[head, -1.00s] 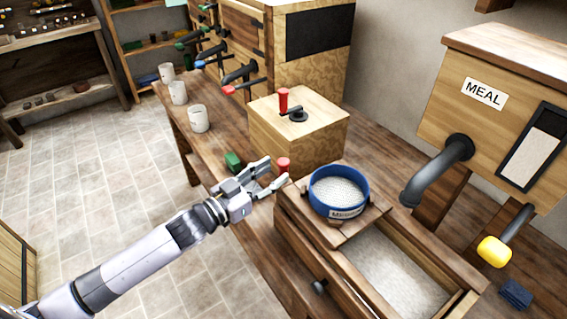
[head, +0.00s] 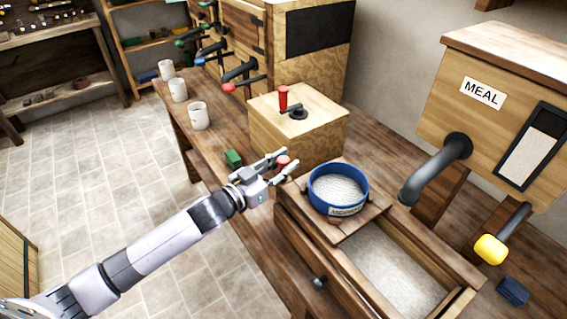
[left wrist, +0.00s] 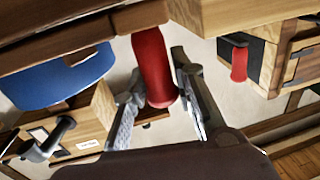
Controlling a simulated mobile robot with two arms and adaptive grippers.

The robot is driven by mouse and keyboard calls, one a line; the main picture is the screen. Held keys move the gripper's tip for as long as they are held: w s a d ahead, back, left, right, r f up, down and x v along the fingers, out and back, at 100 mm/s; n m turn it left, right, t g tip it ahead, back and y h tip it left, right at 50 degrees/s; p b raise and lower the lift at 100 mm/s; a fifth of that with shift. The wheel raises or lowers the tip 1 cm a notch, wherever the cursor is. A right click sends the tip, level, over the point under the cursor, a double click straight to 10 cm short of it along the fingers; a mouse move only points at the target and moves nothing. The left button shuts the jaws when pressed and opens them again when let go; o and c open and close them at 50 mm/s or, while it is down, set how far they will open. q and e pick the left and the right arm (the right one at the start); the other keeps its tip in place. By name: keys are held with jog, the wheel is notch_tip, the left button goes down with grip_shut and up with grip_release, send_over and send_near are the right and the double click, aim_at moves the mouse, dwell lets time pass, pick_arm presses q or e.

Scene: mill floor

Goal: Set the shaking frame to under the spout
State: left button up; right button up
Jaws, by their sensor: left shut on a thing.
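The shaking frame (head: 358,226) is a wooden slide on the left end of an open wooden trough (head: 447,307). A labelled blue sieve (head: 316,194) with white meal sits on it. Its red handle (head: 283,162) stands at the frame's left end. My left gripper (head: 280,168) is shut on this handle; in the left wrist view the red handle (left wrist: 153,62) is between the two fingers. The grey spout (head: 425,178) comes from the MEAL bin (head: 463,122), to the right of the sieve and apart from it. My right gripper is not in view.
White meal lies in the trough. A wooden box with a red crank (head: 283,98) stands behind my gripper. A green block (head: 233,159) and mugs (head: 198,115) are on the bench at left. A yellow-ended lever (head: 490,249) and dark blue cloth (head: 513,291) are at right.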

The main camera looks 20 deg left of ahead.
pick_arm(q)
grip_shut()
jog(key=shift+d, duration=0.1)
dwell(0.3)
jog(key=shift+s+d, duration=0.2)
jog(key=p, duration=0.4)
send_over(326, 224)
jog(key=shift+w+a, duration=0.4)
jog(key=shift+a, duration=0.05)
jog(key=shift+s+d+f, duration=0.1)
jog(key=shift+s+d, duration=0.15)
jog(key=shift+d, duration=0.05)
jog(key=shift+o, duration=0.9)
grip_release()
jog(key=o, duration=0.3)
jog(key=shift+s+d, duration=0.1)
jog(key=shift+d, duration=0.05)
